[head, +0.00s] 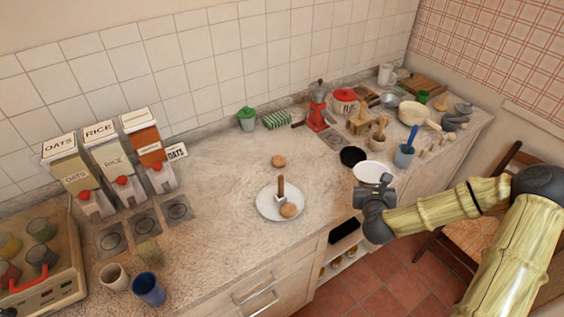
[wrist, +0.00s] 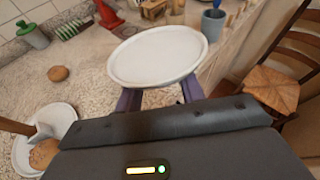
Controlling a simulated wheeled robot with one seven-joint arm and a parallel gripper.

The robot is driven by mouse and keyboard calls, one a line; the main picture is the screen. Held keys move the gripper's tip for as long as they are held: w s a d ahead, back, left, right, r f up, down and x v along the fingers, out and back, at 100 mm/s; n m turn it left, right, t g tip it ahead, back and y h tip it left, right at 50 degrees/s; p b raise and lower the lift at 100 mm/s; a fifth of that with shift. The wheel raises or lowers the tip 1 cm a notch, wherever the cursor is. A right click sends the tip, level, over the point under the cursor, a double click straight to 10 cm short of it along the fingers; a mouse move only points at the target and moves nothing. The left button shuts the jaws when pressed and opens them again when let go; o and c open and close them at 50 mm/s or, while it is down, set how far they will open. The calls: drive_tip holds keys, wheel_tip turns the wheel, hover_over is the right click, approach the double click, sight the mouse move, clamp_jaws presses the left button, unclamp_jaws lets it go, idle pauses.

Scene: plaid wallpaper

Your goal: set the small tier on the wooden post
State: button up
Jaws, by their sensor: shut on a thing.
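The small tier, a white round plate (head: 368,172), is held by my gripper (head: 372,187) at the counter's front edge, right of the post. In the wrist view the small tier (wrist: 158,52) fills the upper middle, and the purple fingers (wrist: 159,95) are shut on its near rim. The wooden post (head: 281,186) stands upright from a larger white plate (head: 267,214) on the counter. In the wrist view the post (wrist: 14,126) shows at the left edge, partly cut off. A bun (head: 288,210) lies on the larger plate, beside the post.
Another bun (head: 278,161) lies on the counter behind the larger plate. A dark round thing (head: 353,157) is just behind the held tier. A blue cup (head: 404,155) with utensils and a red grinder (head: 318,112) stand further back. Dispensers stand left; the counter around the larger plate is mostly clear.

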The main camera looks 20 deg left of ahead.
drive_tip(key=s+a+r+n+y+p, duration=0.1)
drive_tip(key=a+r+p, duration=0.15)
drive_tip(key=a, duration=0.45)
drive_tip(key=s+a+r+y+p, duration=0.1)
drive_tip(key=a+r+p, duration=0.15)
drive_tip(key=a, duration=0.55)
drive_tip(key=r+y+p, duration=0.1)
drive_tip(key=y+p, duration=0.1)
drive_tip(key=p, duration=0.2)
hover_over(281, 182)
drive_tip(key=s, duration=0.2)
drive_tip(key=shift+w+d+r+n+t, duration=0.1)
drive_tip(key=shift+d+n+t, duration=0.2)
drive_tip(key=shift+n+t, duration=0.1)
drive_tip(key=shift+f+b, duration=0.95)
drive_tip(key=shift+f, duration=1)
drive_tip(key=shift+f+b, duration=1.75)
drive_tip(key=o, duration=1.2)
